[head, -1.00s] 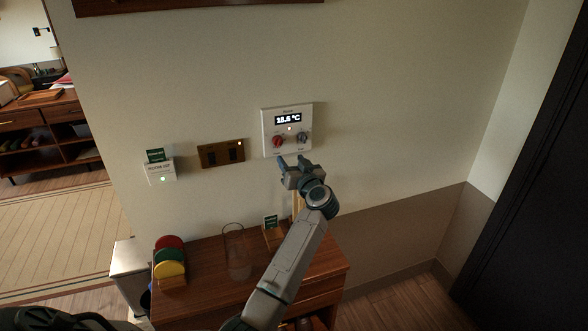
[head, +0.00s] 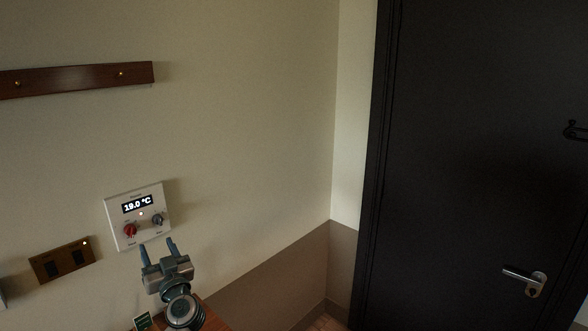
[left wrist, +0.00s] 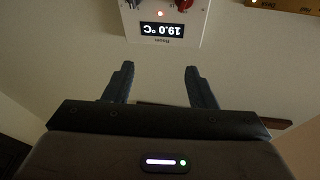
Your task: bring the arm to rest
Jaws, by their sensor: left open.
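My left gripper (head: 158,248) is open and empty, just below and in front of the white thermostat panel (head: 150,237) on the wall. Its two dark fingers stand apart in the left wrist view (left wrist: 159,75), with nothing between them. The panel has a display (head: 137,205) reading 19.0 °C, a red knob (head: 130,230) and a dark grey knob (head: 158,219). In the left wrist view the panel (left wrist: 200,28) shows upside down beyond the fingertips, with a gap between. My right gripper is not in view.
A brass switch plate (head: 62,262) is left of the panel. A wooden peg rail (head: 75,79) hangs higher up. A dark door (head: 470,150) with a lever handle (head: 525,278) stands at right. A bit of wooden cabinet top (head: 212,320) shows below the gripper. The wall between is clear.

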